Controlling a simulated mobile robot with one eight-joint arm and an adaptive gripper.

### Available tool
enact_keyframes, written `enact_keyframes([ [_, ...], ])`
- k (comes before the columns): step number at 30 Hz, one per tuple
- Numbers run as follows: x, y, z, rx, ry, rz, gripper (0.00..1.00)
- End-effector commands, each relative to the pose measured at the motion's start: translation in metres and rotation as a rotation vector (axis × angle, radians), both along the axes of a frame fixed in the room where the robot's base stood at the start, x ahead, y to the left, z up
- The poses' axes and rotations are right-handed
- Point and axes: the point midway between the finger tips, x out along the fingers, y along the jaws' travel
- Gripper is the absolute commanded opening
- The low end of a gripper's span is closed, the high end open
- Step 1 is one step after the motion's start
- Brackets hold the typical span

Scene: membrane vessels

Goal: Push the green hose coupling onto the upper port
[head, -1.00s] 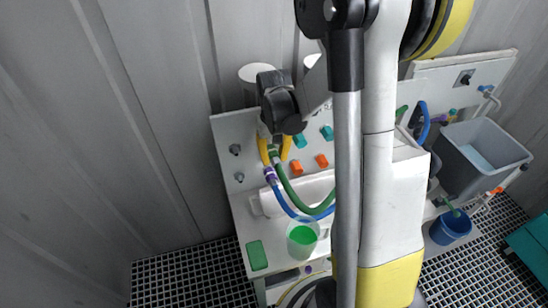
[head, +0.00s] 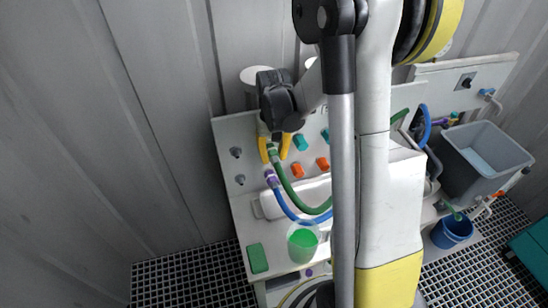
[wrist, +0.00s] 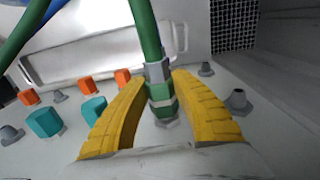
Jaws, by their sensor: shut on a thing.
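The green hose coupling (wrist: 160,93), with a grey metal collar, sits between the two yellow fingers of my gripper (wrist: 161,90) in the wrist view. My gripper (head: 273,146) is shut on it in front of the white panel, and the green hose (head: 288,185) hangs down from it. The upper port (head: 236,152) is a bare grey stub on the left of the panel, to the left of my gripper; I take it to be the larger stub (wrist: 237,101) in the wrist view. The coupling is apart from it. A grey fitting shows just beyond the coupling's end.
A lower grey port (head: 240,179) is below the upper one. A purple coupling (head: 271,178) on a blue hose, teal valves (head: 301,142) and orange valves (head: 297,170) are close by. A cup of green liquid (head: 303,243) stands on the ledge.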

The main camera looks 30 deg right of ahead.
Motion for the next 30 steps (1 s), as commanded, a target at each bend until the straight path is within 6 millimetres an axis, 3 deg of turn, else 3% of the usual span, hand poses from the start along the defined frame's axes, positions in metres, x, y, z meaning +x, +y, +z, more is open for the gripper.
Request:
enact_keyframes([
  [9,0.008,-0.002,0.0,0.0,0.0,0.0,0.0],
  [10,0.008,-0.002,0.0,0.0,0.0,0.0,0.33],
  [12,0.008,-0.002,0.0,0.0,0.0,0.0,0.52],
  [23,0.008,-0.002,0.004,0.0,0.0,0.0,0.52],
  [30,0.007,-0.002,0.047,0.0,0.0,0.0,0.52],
])
